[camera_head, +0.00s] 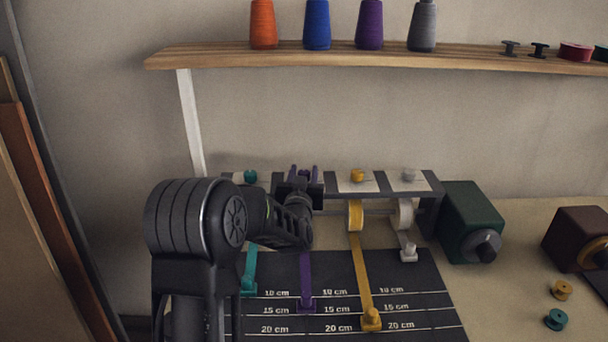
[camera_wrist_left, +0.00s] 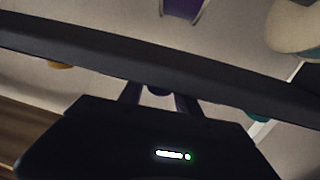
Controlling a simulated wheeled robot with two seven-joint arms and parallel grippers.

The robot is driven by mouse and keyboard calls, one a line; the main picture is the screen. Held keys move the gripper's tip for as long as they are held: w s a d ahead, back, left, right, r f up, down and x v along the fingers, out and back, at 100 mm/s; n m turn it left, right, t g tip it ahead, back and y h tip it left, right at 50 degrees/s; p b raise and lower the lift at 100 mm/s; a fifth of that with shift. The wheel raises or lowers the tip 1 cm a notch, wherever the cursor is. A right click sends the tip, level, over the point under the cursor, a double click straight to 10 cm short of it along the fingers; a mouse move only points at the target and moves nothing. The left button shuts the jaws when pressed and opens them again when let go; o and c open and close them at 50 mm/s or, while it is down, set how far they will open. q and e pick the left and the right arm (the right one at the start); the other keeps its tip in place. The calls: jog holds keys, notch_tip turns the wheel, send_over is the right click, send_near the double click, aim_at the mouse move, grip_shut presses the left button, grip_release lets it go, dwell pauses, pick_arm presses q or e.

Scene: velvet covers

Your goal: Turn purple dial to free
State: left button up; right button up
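The purple dial (camera_head: 305,175) sits on the rail of the ribbon machine, between the teal dial (camera_head: 250,176) and the yellow dial (camera_head: 358,175). My left gripper (camera_head: 304,172) is at the purple dial, with one finger on each side of it. In the left wrist view the fingers (camera_wrist_left: 160,95) stand apart with the dark dial end (camera_wrist_left: 158,90) between them, and narrow gaps seem to show. The arm hides the dial's plate, so its marking cannot be read. My right gripper is not in view.
A purple ribbon (camera_head: 306,270) and a yellow ribbon (camera_head: 362,275) lie on the dark measuring mat (camera_head: 425,285). A green motor box (camera_head: 470,215) stands to the right. A shelf (camera_head: 200,56) with thread cones runs above. Loose bobbins (camera_head: 556,319) lie at the right.

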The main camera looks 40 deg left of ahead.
pick_arm(q)
jog(key=shift+o, duration=1.1)
jog(key=b+v, duration=0.1)
jog(key=v, duration=0.6)
jog(key=shift+s+d, duration=0.2)
jog(key=shift+s, duration=0.15)
